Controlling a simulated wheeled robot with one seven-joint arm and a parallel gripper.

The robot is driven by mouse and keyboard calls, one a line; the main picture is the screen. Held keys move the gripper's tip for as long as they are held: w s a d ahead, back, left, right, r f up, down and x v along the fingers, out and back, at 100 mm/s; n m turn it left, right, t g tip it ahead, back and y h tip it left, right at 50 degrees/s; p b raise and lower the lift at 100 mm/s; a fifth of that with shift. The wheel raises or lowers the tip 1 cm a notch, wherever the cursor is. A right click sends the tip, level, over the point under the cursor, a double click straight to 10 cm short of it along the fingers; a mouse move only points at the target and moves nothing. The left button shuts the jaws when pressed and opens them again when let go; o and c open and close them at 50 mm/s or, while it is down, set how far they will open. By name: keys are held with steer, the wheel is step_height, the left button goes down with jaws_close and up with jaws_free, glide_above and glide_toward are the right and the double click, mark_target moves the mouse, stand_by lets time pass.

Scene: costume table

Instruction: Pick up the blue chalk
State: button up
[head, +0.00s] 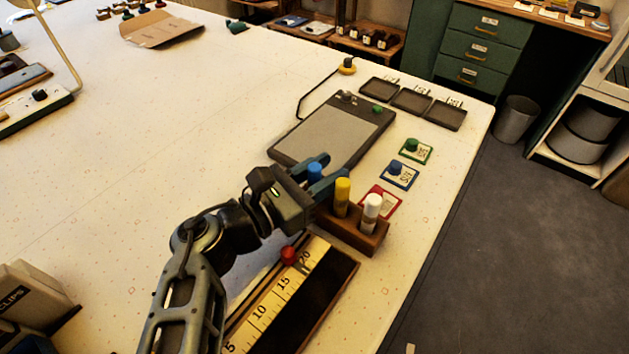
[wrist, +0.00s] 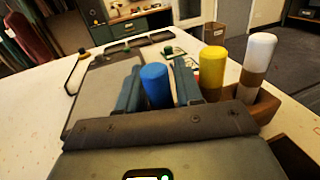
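The blue chalk (head: 315,171) is upright at the left end of the wooden holder (head: 352,233); its lower part is hidden by my gripper. My gripper (head: 327,174) reaches in from the left with its two fingers apart, one on each side of the blue chalk. In the wrist view the blue chalk (wrist: 157,86) stands between the fingers of my gripper (wrist: 158,72), with what look like narrow gaps beside it. A yellow chalk (head: 342,196) and a white chalk (head: 371,212) stand upright in the holder, to the right of the blue one.
A dark-framed tablet (head: 330,135) lies behind the gripper. Green (head: 419,153), blue (head: 402,177) and red (head: 384,203) cards lie near the table's right edge. A ruler (head: 283,289) with a red knob (head: 289,255) lies in front. The table's left middle is clear.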

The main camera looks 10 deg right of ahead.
steer(key=shift+c, duration=0.4)
jaws_close()
